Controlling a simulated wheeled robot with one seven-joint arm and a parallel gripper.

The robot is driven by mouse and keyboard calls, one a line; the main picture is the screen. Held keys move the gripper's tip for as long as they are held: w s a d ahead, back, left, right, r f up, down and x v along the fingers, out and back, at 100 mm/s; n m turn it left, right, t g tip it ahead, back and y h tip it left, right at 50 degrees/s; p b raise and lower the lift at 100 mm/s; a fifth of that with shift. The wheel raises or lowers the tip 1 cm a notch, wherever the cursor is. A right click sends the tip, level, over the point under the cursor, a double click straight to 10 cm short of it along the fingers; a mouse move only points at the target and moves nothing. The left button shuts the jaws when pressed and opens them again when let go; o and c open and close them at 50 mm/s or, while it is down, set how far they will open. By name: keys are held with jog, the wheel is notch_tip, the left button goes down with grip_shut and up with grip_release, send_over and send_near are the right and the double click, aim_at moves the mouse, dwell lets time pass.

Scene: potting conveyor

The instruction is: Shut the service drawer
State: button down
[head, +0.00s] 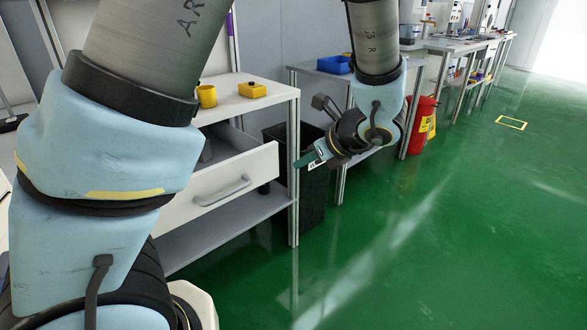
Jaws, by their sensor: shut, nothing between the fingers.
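The service drawer (236,184) is a white drawer with a grey bar handle (222,191), under the top of a white bench (271,95). It stands pulled out from the bench, and part of its inside shows. Its left part is hidden behind my arm. My gripper (306,162) is to the right of the drawer front, near the bench's front right leg. It is shut and empty and points left towards the drawer. It appears apart from the drawer front, though the exact gap in depth is hard to tell.
A yellow mug (206,96) and a yellow box (252,90) stand on the bench top. A black bin (313,190) stands right of the bench. A blue tray (334,65) and a red bin (421,125) are further back. The green floor at the right is clear.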

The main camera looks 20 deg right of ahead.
aim_at(267, 170)
jog(key=x, duration=0.3)
jog(key=r+x, duration=0.1)
jog(key=x, duration=0.3)
jog(key=w+x, duration=0.1)
jog(key=x, duration=0.3)
jog(key=shift+w+a+r, duration=0.15)
jog(key=shift+w+a, duration=0.05)
jog(key=shift+a, duration=0.25)
jog(key=shift+w+a, duration=0.2)
jog(key=shift+w, duration=0.3)
jog(key=w+a, duration=0.3)
jog(key=w, duration=0.3)
jog(key=w+a, duration=0.3)
jog(key=w, duration=0.4)
jog(key=w+a, duration=0.3)
jog(key=w, duration=0.4)
jog(key=shift+a, duration=0.25)
jog(key=shift+w+a, duration=0.15)
jog(key=shift+w, duration=0.05)
jog(key=shift+w+a+r, duration=0.1)
jog(key=shift+r, duration=0.05)
